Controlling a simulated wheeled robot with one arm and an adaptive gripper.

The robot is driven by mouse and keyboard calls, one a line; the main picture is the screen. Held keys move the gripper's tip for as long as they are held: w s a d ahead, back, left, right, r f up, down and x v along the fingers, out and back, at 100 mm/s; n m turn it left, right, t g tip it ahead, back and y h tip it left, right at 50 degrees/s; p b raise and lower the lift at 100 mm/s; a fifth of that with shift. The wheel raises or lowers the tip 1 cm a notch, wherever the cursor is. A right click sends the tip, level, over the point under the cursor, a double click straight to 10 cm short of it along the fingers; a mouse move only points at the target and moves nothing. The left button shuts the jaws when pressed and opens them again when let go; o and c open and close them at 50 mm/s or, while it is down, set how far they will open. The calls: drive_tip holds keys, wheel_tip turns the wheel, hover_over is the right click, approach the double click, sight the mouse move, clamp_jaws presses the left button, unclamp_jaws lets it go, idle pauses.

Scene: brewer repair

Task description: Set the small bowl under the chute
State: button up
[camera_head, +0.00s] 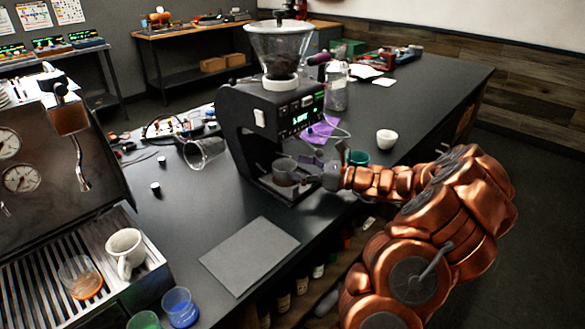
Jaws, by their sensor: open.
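The black grinder (262,118) stands on the dark counter with a clear hopper (280,50) on top. A small grey cup-like bowl (284,171) is in the grinder's open bay, over its base and below the chute area. The chute itself is hard to make out. My gripper (308,174) reaches in from the right, open, with its fingers close beside the bowl. I cannot tell whether they touch it. A small white bowl (386,139) stands apart on the counter, behind and to the right of my gripper.
A teal cup (357,158) stands just behind my gripper. A glass (205,152) lies tipped left of the grinder. A grey mat (249,256) lies flat in front. The espresso machine (40,165) with a white cup (125,250) is at left. A bottle (336,90) stands behind the grinder.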

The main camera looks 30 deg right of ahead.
drive_tip(key=b+v, duration=0.1)
drive_tip(key=v, duration=0.8)
drive_tip(key=shift+s+d, duration=0.2)
drive_tip(key=shift+s, duration=0.15)
